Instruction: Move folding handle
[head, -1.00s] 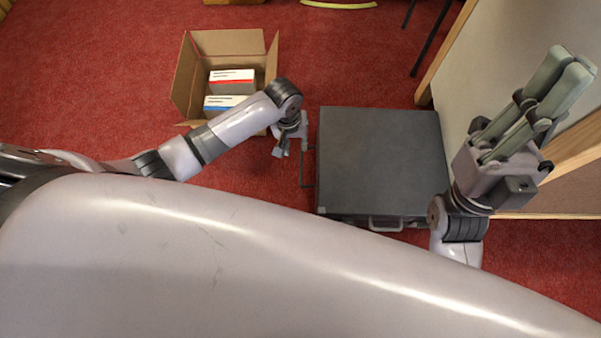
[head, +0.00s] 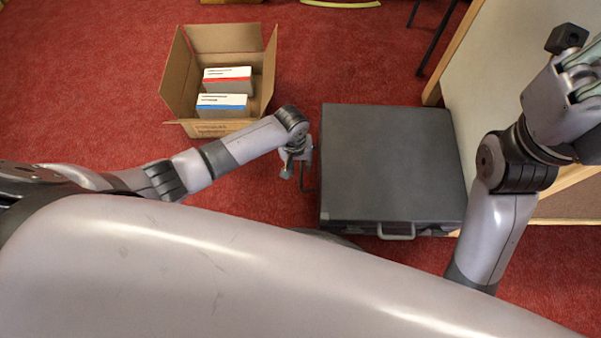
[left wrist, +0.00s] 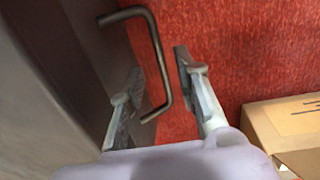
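A dark grey case (head: 390,160) lies flat on the red carpet in the head view. A bent-bar handle (head: 309,180) sticks out from its left side. This handle shows large in the left wrist view (left wrist: 157,55), standing out from the dark case wall. My left gripper (head: 296,172) is beside the case's left side. In the left wrist view my left gripper (left wrist: 158,92) is open, with the handle's bar between its spread fingers; no clear contact shows. My right gripper (head: 582,85) is raised at the right edge, partly cut off, away from the case.
A second handle (head: 397,232) is on the case's near side. An open cardboard box (head: 222,128) with two small white boxes stands left of the case. A pale panel with wooden edges (head: 500,65) is close on the right. Carpet is free between box and case.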

